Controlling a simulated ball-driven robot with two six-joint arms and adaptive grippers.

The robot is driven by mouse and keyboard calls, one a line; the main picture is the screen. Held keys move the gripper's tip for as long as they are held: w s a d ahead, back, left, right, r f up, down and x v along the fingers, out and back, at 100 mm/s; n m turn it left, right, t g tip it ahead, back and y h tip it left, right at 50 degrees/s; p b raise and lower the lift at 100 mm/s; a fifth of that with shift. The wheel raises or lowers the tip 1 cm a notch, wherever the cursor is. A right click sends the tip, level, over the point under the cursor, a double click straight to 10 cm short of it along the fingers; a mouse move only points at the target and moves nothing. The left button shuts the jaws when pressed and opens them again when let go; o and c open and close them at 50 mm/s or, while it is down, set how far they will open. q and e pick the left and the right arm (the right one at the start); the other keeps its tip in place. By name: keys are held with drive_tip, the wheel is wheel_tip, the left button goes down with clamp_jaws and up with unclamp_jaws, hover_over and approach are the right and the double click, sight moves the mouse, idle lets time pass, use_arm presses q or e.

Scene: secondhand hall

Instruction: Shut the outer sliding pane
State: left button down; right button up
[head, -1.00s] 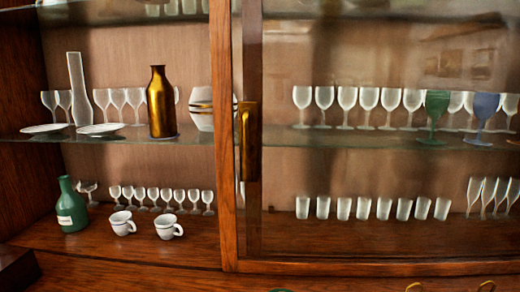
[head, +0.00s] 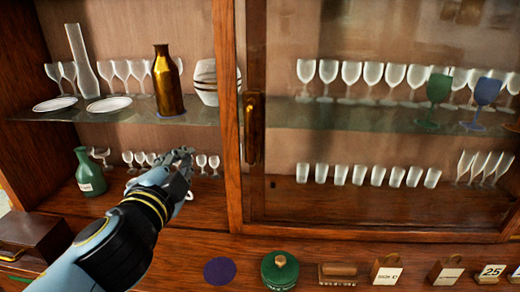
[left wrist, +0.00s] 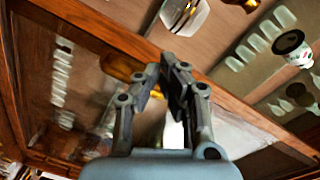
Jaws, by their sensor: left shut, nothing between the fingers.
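The outer sliding pane (head: 226,130) is a wood-framed glass pane standing over the right part of the cabinet; the left part is open. A brass handle (head: 254,128) is upright near the pane's left edge. In the left wrist view the handle (left wrist: 122,68) shows beside the diagonal wooden frame (left wrist: 205,80), partly hidden by the fingers. My left gripper (head: 184,156) is shut and empty, in front of the open left part, left of the handle and a little lower. It also shows in the left wrist view (left wrist: 166,70). My right gripper is out of view.
Inside the open part stand a brown-gold bottle (head: 167,82), white plates (head: 108,104), a green bottle (head: 89,171) and several small glasses. Along the front ledge are a green lidded pot (head: 280,270), a dark disc (head: 219,270) and several tagged items. A dark box (head: 35,238) sits at left.

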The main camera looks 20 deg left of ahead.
use_arm(q)
drive_tip(key=w+d+f+m+t+h, duration=0.15)
drive_tip(key=w+d+m+h, duration=0.25)
drive_tip(key=d+m+h, duration=0.65)
drive_tip(key=w+a+m+y, duration=0.1)
drive_tip(key=w, duration=0.8)
drive_tip(key=shift+f, duration=0.45)
drive_tip(key=shift+m, duration=0.25)
